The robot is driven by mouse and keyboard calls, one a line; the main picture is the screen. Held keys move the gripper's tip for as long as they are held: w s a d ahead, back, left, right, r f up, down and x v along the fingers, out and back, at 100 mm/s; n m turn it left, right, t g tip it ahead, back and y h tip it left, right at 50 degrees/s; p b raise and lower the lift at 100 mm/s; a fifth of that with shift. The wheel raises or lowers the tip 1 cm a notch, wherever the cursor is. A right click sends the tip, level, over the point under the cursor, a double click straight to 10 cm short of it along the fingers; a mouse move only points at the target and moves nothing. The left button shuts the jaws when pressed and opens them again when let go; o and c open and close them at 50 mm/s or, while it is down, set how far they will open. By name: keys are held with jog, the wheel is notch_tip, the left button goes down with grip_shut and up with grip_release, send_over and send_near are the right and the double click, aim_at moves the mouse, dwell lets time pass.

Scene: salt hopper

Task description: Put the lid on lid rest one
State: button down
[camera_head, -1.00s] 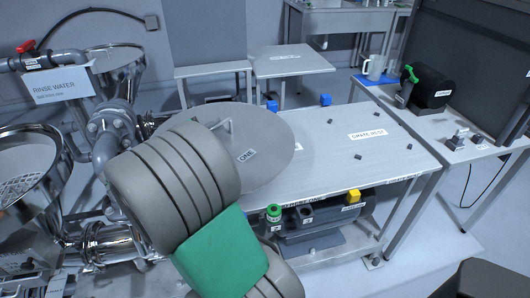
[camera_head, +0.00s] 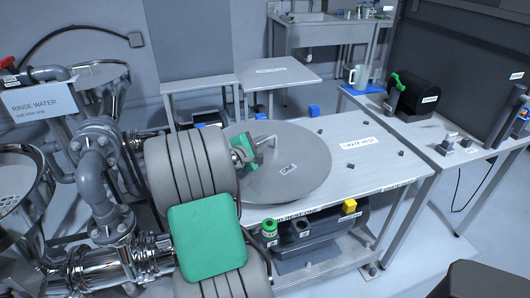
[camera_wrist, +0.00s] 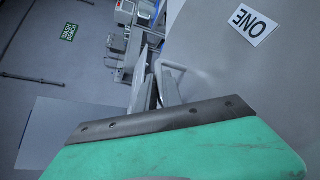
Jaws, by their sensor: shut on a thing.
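The lid (camera_head: 312,160) is a large, round, grey disc with a ONE label and a bent handle. It is over the left part of the long grey table in the head view. My gripper (camera_head: 262,146) is shut on the lid's handle, near the lid's far left edge. The wrist view shows the handle at the fingers and part of the lid (camera_wrist: 285,85) on the right. I cannot tell whether the lid touches the table.
A smaller table (camera_head: 275,75) stands behind. Pipes and steel hoppers (camera_head: 100,80) are at left.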

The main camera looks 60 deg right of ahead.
aim_at(265, 155)
jog(key=shift+s+d+f, duration=0.15)
jog(key=shift+d, duration=0.1)
jog(key=f, duration=0.3)
jog(key=shift+d+f, duration=0.25)
jog(key=shift+f, duration=0.1)
jog(key=shift+s, duration=0.1)
jog(key=c, duration=1.9)
grip_release()
jog(key=shift+f+b, duration=0.2)
jog(key=shift+b, duration=0.1)
jog(key=shift+c, duration=0.2)
jog(key=o, duration=0.5)
jog(key=shift+a, duration=0.1)
jog(key=shift+c, duration=0.2)
jog(key=shift+r, duration=0.15)
